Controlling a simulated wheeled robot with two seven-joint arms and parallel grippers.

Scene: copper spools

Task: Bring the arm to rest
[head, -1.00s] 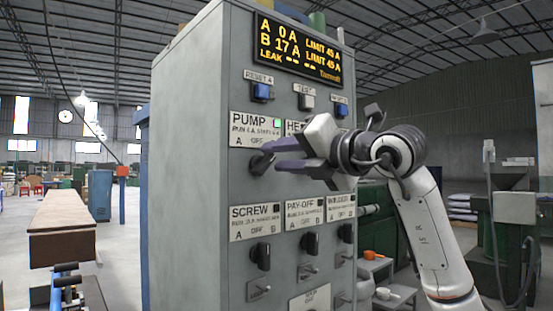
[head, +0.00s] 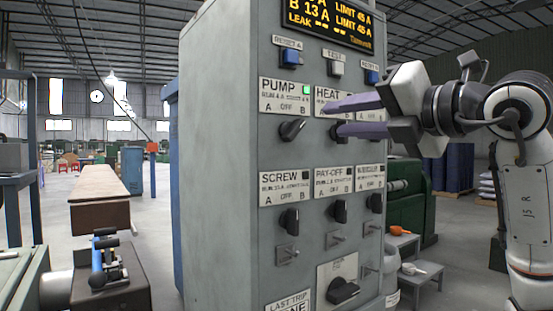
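My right gripper (head: 335,117) comes in from the right in front of the grey control cabinet (head: 222,180). Its two purple fingers are spread apart with nothing visible between them, one above the other, near the HEAT label. They partly cover the labels and knob there. The PUMP knob (head: 291,130) is free of the gripper and sits tilted, with a green lamp (head: 307,87) lit above it. The display (head: 318,22) reads B 13 A; its top is cut off. My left gripper is not in view.
The SCREW knob (head: 289,220) and PAY-OFF knob (head: 340,211) sit in the lower row, above a large black switch (head: 343,291). Grey steps (head: 422,273) with an orange scoop stand right of the cabinet. A long bench (head: 99,190) stands at left.

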